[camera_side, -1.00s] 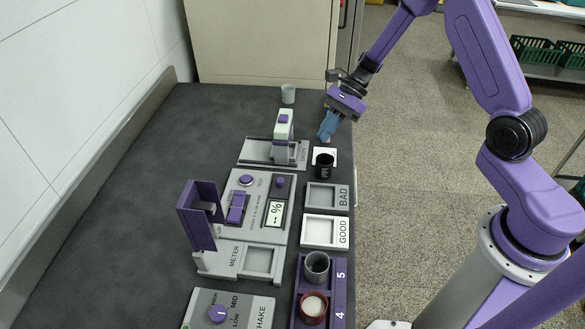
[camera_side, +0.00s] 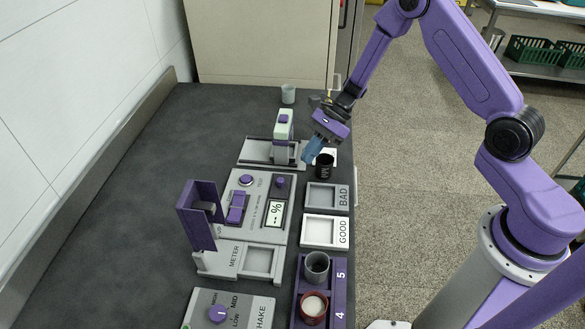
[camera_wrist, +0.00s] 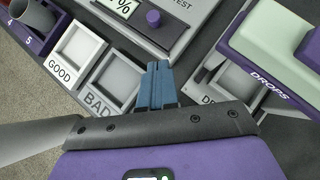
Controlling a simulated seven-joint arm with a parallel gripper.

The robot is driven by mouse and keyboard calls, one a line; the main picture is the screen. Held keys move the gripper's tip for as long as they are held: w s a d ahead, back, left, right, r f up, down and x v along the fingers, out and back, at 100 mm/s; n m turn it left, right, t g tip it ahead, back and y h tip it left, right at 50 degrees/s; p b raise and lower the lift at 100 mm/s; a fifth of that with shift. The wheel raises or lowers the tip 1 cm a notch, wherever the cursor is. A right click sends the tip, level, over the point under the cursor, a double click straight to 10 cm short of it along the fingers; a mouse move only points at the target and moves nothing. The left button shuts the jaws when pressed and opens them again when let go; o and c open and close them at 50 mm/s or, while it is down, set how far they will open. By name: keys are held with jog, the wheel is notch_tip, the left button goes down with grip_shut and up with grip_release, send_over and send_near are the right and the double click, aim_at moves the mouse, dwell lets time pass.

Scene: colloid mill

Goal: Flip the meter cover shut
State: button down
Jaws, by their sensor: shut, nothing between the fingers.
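The meter is a grey panel (camera_side: 226,258) at the lower middle of the bench in the side view. Its purple cover (camera_side: 199,215) stands upright, open, at the panel's left end. My gripper (camera_side: 308,158) is up near the black cup, to the right of the drops stand and well apart from the cover. In the wrist view, the blue fingers of my gripper (camera_wrist: 158,82) are together and hold nothing. The cover is not in the wrist view.
A black cup (camera_side: 324,166) stands below my gripper. The drops stand (camera_side: 283,135) is to its left. BAD (camera_side: 325,196) and GOOD (camera_side: 322,231) trays lie between my gripper and the meter. A purple rack (camera_side: 339,290) holds cups at the front. Bare bench lies left of the devices.

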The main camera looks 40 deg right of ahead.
aim_at(286, 182)
jog(key=x, duration=0.3)
jog(key=shift+a+f, duration=0.1)
jog(key=shift+a, duration=1.9)
jog(key=s+a, duration=0.6)
jog(key=shift+s+a, duration=0.25)
jog(key=shift+s, duration=0.1)
